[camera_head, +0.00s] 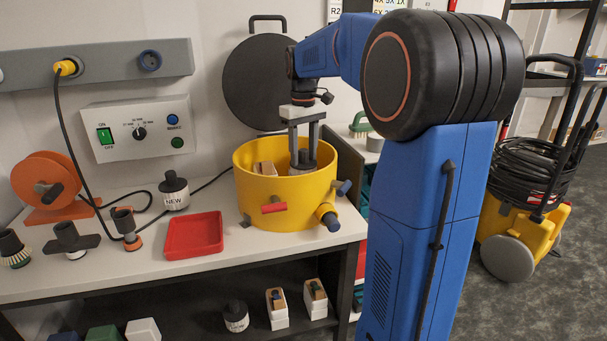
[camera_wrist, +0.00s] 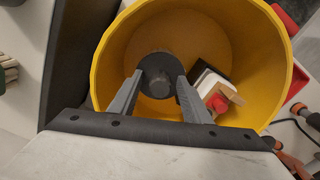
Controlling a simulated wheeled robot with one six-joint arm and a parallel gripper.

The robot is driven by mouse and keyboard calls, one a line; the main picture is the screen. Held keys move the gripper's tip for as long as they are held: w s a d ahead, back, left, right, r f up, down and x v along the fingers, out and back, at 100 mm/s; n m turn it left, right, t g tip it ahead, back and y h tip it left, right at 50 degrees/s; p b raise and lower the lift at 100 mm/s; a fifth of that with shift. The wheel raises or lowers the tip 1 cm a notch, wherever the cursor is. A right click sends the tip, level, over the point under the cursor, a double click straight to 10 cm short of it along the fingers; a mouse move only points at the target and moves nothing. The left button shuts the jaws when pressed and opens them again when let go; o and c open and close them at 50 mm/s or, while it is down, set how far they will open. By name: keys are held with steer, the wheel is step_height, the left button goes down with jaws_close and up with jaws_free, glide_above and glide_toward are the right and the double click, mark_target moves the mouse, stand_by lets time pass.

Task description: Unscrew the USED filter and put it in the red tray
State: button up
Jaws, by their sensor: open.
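My gripper (camera_head: 303,145) points down inside the yellow drum (camera_head: 285,215) on the bench. In the wrist view its two fingers (camera_wrist: 158,88) are open, one on each side of the knob of a dark round filter (camera_wrist: 160,64) inside the drum. I cannot tell whether the fingers touch it. In the head view the drum wall hides the filter's lower part, and no label shows on it. The red tray (camera_head: 194,236) lies empty on the bench, left of the drum. A filter marked NEW (camera_head: 174,191) stands behind the tray.
A block with a red part (camera_wrist: 216,95) lies in the drum beside the filter. The drum wall (camera_wrist: 105,65) surrounds my fingers. Coloured fittings (camera_head: 327,215) stick out of the drum. A black cable, an orange reel (camera_head: 45,182) and dark fittings (camera_head: 70,238) occupy the bench's left.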

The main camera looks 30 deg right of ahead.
steer(key=m, duration=1.2)
steer(key=shift+m, duration=0.3)
steer(key=m, duration=0.6)
steer(key=shift+m, duration=0.4)
steer(key=m, duration=0.6)
steer(key=shift+c, duration=0.4)
jaws_close()
steer(key=shift+n, duration=1.9)
